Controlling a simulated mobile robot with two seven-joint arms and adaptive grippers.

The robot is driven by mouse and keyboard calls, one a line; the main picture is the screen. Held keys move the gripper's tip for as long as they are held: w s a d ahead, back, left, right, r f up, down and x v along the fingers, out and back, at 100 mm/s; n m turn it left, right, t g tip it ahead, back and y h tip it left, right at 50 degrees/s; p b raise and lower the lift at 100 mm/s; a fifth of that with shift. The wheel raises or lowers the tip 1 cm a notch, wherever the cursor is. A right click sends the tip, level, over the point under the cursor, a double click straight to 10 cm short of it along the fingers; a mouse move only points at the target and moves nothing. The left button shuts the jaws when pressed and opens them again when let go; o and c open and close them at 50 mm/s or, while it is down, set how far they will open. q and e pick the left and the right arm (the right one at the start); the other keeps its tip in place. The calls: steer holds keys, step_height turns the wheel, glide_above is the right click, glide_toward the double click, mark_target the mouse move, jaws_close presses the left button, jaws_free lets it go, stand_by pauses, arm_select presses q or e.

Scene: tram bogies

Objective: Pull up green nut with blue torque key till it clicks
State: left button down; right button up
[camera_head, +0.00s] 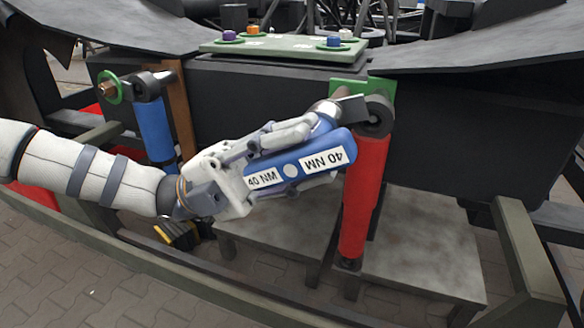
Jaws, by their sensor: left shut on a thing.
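A blue torque key (335,140) with white "40 NM" labels lies in my left gripper (312,152), whose fingers are closed around its body. The key slants up to the right. Its metal head end (328,108) is at the top joint of the red damper (362,195); I cannot tell whether it sits on a nut. No green nut is clearly visible there; the key and joint may hide it. A green plate (376,86) shows just behind that joint. My right gripper is not in view.
A blue damper (155,130) with a green ring (109,87) around a bronze nut stands at left. A green plate (285,46) on the dark frame carries several coloured bolts. Grey slabs (425,240) lie below. A yellow-and-black object (178,236) lies under my arm.

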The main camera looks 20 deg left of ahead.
arm_select(q)
steer(key=shift+w, duration=0.4)
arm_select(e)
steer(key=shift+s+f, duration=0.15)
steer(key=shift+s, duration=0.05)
arm_select(q)
steer(key=shift+r, duration=0.1)
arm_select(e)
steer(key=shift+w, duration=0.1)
arm_select(q)
steer(key=shift+r+y+p, duration=0.2)
steer(key=shift+y+p, duration=0.2)
steer(key=shift+p, duration=0.15)
steer(key=shift+y+p, duration=0.5)
steer(key=shift+f, duration=0.15)
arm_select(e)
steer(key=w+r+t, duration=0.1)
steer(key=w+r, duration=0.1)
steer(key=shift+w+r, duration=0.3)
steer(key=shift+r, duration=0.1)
